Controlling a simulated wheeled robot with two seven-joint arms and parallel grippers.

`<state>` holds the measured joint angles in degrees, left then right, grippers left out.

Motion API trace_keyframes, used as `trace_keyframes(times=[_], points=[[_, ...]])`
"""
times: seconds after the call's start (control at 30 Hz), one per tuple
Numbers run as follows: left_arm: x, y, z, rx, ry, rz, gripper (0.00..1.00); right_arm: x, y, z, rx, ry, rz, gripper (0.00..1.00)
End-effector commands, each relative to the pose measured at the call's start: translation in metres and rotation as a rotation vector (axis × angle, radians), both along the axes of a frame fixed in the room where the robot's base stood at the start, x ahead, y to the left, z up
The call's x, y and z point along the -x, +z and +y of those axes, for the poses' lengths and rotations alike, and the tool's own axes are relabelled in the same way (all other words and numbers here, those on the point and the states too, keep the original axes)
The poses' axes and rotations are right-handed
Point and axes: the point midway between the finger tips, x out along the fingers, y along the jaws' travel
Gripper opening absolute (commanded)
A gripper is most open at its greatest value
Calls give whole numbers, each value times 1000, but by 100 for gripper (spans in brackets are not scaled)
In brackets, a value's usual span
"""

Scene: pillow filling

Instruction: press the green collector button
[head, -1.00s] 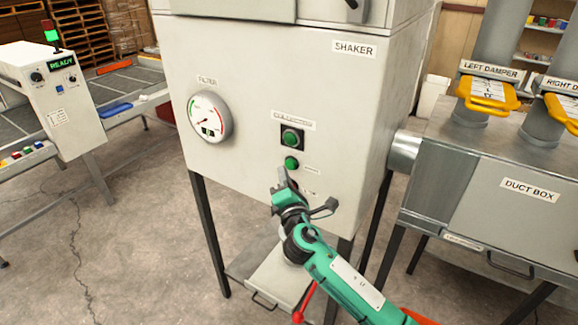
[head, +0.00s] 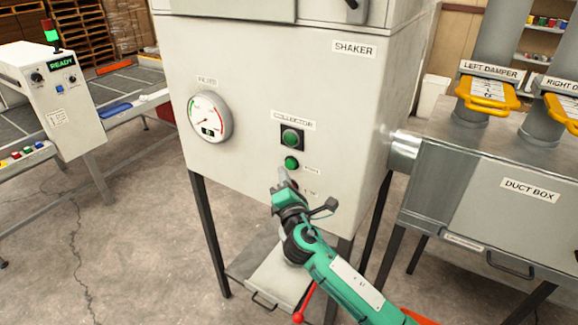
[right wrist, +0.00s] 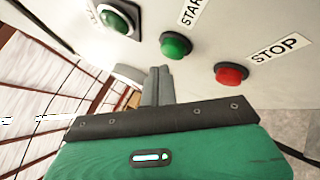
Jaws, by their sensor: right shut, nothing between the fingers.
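A round green button (head: 291,163) sits on the front of the white cabinet, and it also shows in the right wrist view (right wrist: 176,45) beside a START label. My left gripper is out of view.
The cabinet, marked SHAKER (head: 354,48), carries a round filter gauge (head: 209,116) left of the buttons. A duct box (head: 480,190) with yellow damper handles stands at right. A control panel (head: 62,90) reading READY stands at left. Open floor lies at front left.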

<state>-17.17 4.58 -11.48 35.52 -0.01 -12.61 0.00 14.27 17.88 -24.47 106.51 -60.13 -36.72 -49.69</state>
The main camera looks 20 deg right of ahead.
Motion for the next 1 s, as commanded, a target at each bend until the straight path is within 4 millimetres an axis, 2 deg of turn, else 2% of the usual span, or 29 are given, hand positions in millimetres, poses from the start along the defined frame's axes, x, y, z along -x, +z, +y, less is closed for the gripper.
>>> trace_keyframes(times=[1.0], points=[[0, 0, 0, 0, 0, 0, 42, -5, 1, -7, 0, 1, -1, 0]])
